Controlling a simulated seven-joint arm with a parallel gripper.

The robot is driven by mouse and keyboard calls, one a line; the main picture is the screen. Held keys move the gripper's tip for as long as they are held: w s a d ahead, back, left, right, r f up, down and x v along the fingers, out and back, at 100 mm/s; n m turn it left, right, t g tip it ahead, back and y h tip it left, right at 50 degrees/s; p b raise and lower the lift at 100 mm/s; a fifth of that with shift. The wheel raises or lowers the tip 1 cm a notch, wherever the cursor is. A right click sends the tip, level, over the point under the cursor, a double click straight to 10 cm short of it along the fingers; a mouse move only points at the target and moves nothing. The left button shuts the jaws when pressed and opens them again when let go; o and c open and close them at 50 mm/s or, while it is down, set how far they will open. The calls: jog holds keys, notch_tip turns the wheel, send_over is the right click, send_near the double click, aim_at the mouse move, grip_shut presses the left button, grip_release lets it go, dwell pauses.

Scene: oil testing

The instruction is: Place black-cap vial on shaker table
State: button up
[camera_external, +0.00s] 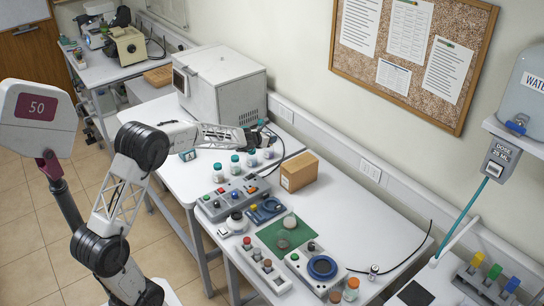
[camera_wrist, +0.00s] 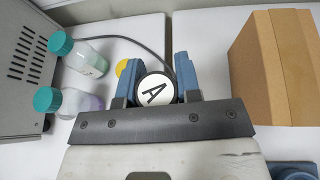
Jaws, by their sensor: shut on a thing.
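My gripper (camera_wrist: 154,80) has blue fingers shut on a vial with a black-rimmed cap (camera_wrist: 154,89). The cap has a white top marked "A" and faces the wrist camera. The vial's body is hidden behind the cap. In the external view my gripper (camera_external: 258,133) is over the white bench, near the right side of the white oven-like box; the vial cannot be made out there. A device with a round blue-ringed top (camera_external: 322,267) stands at the bench's near end; I cannot tell for sure if it is the shaker table.
Several teal-capped vials (camera_external: 235,164) stand below my gripper; two (camera_wrist: 84,55) show at left in the wrist view. A cardboard box (camera_external: 299,172) stands to the right. A control panel (camera_external: 234,197) and green mat (camera_external: 287,235) lie nearer. A dark cable crosses the bench.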

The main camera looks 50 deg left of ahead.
jog(key=s+a+f+m+h, duration=0.2)
jog(key=s+a+m+h, duration=0.1)
jog(key=s+a, duration=0.5)
jog(key=s+a+f+m+g+h, duration=0.1)
jog(key=s+a+m+h, duration=0.2)
jog(key=s+a, duration=0.5)
jog(key=s+h, duration=0.1)
jog(key=s, duration=0.6)
jog(key=shift+s+f, duration=0.2)
jog(key=shift+f, duration=0.2)
jog(key=shift+a+f, duration=0.1)
jog(key=shift+f, duration=0.05)
jog(key=shift+f, duration=3)
jog(key=shift+f, duration=1.85)
jog(key=shift+f, duration=0.2)
